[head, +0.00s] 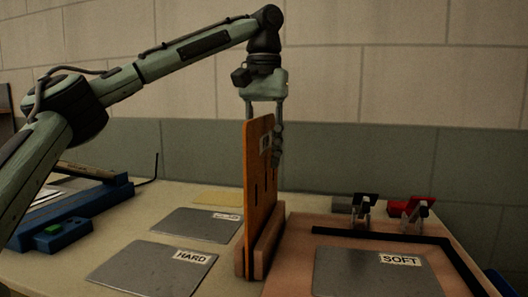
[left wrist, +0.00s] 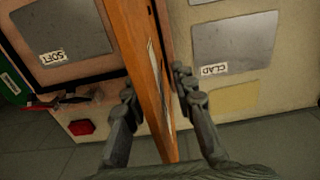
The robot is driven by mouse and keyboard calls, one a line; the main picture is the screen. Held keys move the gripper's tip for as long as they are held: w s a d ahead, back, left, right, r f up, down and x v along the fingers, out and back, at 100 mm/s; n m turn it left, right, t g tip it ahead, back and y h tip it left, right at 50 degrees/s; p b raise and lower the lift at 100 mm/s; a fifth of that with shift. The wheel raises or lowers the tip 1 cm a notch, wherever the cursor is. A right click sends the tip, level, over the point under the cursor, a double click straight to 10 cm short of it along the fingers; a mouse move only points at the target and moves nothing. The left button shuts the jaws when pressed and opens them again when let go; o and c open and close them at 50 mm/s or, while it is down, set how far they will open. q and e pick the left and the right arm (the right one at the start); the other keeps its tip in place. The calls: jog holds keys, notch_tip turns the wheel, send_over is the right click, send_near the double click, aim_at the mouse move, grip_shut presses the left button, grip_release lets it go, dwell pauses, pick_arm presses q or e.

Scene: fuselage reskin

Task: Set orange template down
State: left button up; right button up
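The orange template (head: 258,185) is a tall flat panel with dark slots and a white label near its top. It stands upright with its lower end at a wooden slotted stand (head: 270,243). My left gripper (head: 264,128) is above and around its top, pointing down. In the left wrist view the template (left wrist: 142,75) runs between the two fingers of my left gripper (left wrist: 154,88). The fingers are spread, with a gap visible on the right finger's side; contact on the other side is unclear. My right gripper is not in view.
A grey HARD plate (head: 150,268) and another grey plate (head: 195,226), marked CLAD in the wrist view, lie left of the stand. A SOFT plate (head: 372,272) lies in a black-edged area (head: 300,236) to the right. Blue equipment (head: 75,215) stands far left. Small clamps (head: 412,215) sit behind.

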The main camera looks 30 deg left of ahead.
pick_arm(q)
notch_tip(320, 180, up, 12)
jog(key=shift+r, duration=0.1)
dwell(0.5)
dwell(1.5)
